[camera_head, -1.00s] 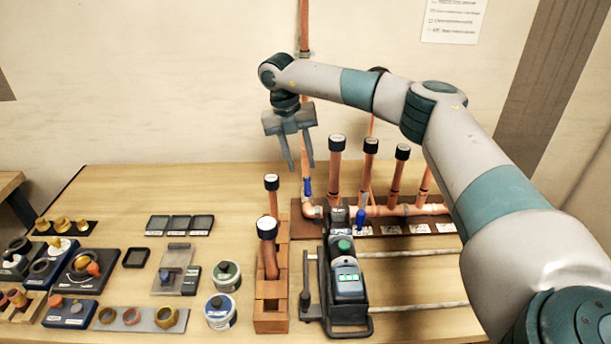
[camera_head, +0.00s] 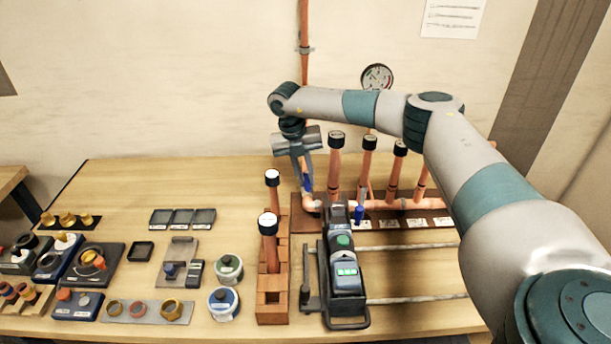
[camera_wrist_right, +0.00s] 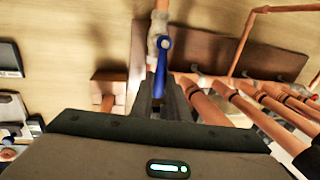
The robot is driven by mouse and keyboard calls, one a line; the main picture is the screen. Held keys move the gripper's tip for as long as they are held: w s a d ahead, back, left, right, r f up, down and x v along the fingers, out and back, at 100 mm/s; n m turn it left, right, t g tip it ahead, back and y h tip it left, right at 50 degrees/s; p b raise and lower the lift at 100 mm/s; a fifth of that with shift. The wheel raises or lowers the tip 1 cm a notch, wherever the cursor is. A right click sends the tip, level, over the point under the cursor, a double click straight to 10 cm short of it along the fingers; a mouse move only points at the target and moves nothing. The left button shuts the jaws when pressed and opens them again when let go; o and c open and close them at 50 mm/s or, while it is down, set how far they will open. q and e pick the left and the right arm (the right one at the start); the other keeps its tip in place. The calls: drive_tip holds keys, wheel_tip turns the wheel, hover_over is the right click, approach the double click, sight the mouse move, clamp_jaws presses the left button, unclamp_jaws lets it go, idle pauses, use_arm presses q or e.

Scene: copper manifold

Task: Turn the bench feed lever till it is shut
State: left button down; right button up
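A blue lever (camera_head: 307,183) stands upright at the left end of the copper manifold (camera_head: 380,206), by the vertical feed pipe. My right gripper (camera_head: 307,185) reaches down to this lever from above. In the right wrist view, the blue lever (camera_wrist_right: 161,68) points back between the two dark fingers (camera_wrist_right: 160,98), which lie close on either side. I cannot tell whether they touch it. A second blue lever (camera_head: 359,213) sits farther right on the manifold. No label on either lever is readable. My left gripper is not in view.
Capped copper stubs (camera_head: 335,160) rise just right of the gripper. A black clamp machine (camera_head: 345,270) and a wooden pipe rack (camera_head: 272,300) stand in front. A gauge (camera_head: 376,77) hangs on the wall. The table's back left (camera_head: 120,185) is clear.

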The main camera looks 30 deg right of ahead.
clamp_jaws()
drive_tip(key=shift+w+a, duration=0.1)
drive_tip(key=w+m+y+b, duration=0.3)
drive_tip(key=w+m, duration=0.4)
drive_tip(key=m, duration=1.1)
drive_tip(key=shift+w+a+r+m+g+b, duration=0.2)
drive_tip(key=shift+w+a+m+g+b, duration=0.15)
drive_tip(key=shift+b, duration=0.2)
drive_tip(key=shift+w+r, duration=0.1)
